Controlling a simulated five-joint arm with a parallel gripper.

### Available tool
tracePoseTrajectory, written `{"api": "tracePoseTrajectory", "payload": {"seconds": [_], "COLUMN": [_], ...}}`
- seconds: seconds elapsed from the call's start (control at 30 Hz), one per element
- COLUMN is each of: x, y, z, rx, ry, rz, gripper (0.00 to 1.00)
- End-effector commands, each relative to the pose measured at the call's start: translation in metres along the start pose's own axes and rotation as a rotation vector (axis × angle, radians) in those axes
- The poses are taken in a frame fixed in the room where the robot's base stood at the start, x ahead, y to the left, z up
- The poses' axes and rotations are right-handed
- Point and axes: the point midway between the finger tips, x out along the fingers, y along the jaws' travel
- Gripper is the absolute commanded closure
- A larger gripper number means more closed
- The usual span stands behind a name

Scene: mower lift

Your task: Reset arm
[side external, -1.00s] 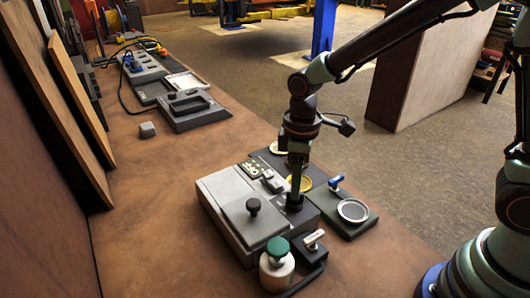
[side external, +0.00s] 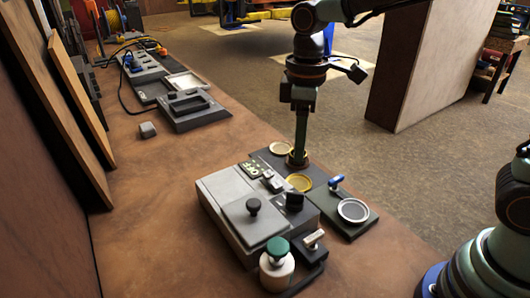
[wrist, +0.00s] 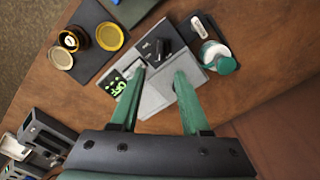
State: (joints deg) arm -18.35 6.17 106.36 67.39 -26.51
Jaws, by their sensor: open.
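My gripper (wrist: 160,74) is open and empty, with its two green fingers apart in the wrist view. In the side view my gripper (side external: 300,148) points down and hangs above the worktop, in line with a dark round jar (side external: 297,161); I cannot tell how far apart they are. A grey lidded box (side external: 245,215) stands on the bench, with a black block (side external: 293,202) on its right part. Its small display (wrist: 115,87) reads OFF in green in the wrist view.
A white jar with a green knob (side external: 277,265) stands at the box's front.

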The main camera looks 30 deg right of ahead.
Motion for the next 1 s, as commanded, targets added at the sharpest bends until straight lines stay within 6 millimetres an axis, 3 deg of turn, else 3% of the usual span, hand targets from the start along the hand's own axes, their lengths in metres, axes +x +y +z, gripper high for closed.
{"api": "tracePoseTrajectory", "payload": {"seconds": [0.17, 0.4, 0.7, 1.0], "x": [-0.012, -0.036, -0.043, -0.04], "y": [0.007, 0.022, 0.03, 0.032], "z": [0.016, 0.067, 0.122, 0.139], "rx": [0.083, 0.355, 0.667, 0.77], "ry": [0.049, 0.207, 0.4, 0.466], "rz": [0.024, 0.096, 0.171, 0.193], "gripper": [0.54, 0.54, 0.54, 0.54]}}
